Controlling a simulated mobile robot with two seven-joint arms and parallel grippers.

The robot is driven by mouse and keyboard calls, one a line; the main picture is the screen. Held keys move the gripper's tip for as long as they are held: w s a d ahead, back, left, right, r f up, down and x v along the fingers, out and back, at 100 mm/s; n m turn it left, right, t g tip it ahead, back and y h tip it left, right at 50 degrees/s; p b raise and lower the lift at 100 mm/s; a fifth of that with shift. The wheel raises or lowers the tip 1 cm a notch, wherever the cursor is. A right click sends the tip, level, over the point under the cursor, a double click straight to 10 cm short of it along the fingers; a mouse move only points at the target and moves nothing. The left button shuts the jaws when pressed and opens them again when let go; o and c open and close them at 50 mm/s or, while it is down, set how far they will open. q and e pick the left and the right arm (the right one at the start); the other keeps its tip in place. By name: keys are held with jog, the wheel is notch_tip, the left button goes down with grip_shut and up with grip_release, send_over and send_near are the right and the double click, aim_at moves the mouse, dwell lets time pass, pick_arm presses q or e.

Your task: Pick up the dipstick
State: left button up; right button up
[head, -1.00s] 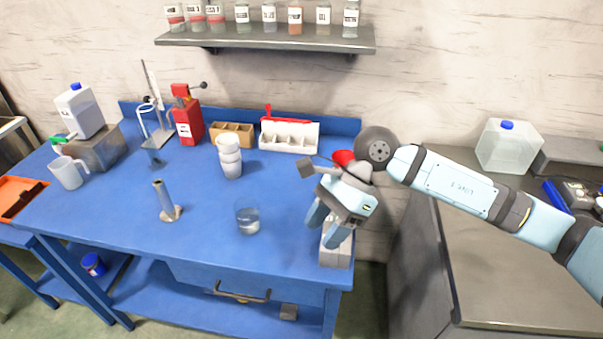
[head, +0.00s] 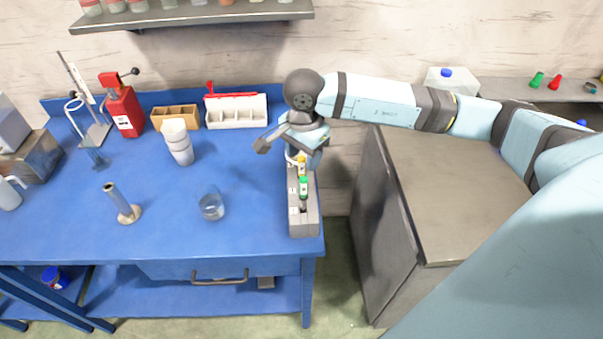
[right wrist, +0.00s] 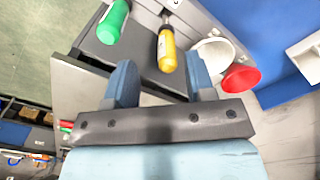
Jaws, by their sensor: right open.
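A grey rack (head: 304,228) stands at the right edge of the blue table. In it stand a tool with a yellow handle (head: 301,166) and one with a green handle (head: 304,187). I cannot tell which of them, if either, is the dipstick. My right gripper (head: 303,156) is open over the far end of the rack, partly hiding it. In the right wrist view, the yellow handle (right wrist: 167,50) lies between the open fingers in the picture, apart from both. The green handle (right wrist: 112,22) is above the left finger. My left gripper is out of view.
A white round piece (right wrist: 214,54) and a red one (right wrist: 240,79) are close to the right finger. A glass of water (head: 211,205), a metal cylinder on a foot (head: 121,204) and stacked white cups (head: 178,141) stand left. The table's front middle is clear.

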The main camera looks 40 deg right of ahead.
aim_at(302, 168)
jog(key=f, duration=0.1)
jog(key=f+p, duration=0.1)
jog(key=f, duration=0.3)
jog(key=shift+w+f, duration=0.1)
jog(key=shift+w, duration=0.3)
jog(key=c, duration=0.9)
